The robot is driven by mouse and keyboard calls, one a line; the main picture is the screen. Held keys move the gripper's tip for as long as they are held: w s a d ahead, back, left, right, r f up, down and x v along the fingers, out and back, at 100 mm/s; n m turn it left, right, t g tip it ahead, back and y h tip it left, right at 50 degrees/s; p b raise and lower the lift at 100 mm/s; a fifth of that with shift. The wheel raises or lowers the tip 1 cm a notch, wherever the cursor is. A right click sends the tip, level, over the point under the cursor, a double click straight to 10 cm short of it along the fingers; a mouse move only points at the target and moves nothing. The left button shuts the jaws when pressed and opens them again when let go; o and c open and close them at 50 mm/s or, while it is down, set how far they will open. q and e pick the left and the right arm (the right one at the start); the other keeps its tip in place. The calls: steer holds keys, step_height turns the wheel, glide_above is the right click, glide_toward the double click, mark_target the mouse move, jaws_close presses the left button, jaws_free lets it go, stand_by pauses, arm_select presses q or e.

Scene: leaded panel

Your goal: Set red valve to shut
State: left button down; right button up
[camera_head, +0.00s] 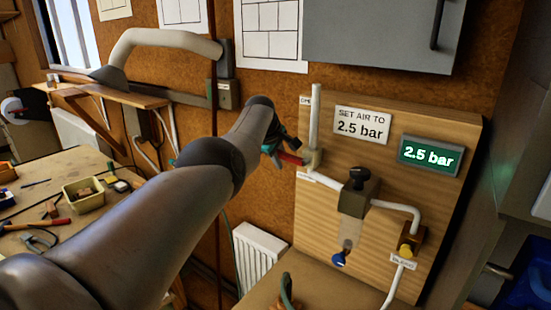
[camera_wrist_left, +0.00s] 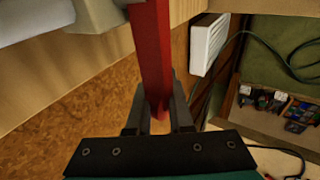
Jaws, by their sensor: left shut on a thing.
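The red valve's lever (camera_head: 291,158) sticks out to the left from the valve body (camera_head: 313,160) at the foot of the white vertical pipe (camera_head: 315,115). It lies roughly crosswise to that pipe. My left gripper (camera_head: 279,148) is at the lever's free end, partly hidden by my own arm. In the left wrist view the red lever (camera_wrist_left: 150,45) runs down between the two fingers of my left gripper (camera_wrist_left: 158,112), which are shut on it.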

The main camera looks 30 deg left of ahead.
arm_select(q)
steer(key=shift+f, duration=0.25)
stand_by(0.3)
steer(key=c, duration=1.1)
jaws_free()
steer(key=shift+r, duration=0.15)
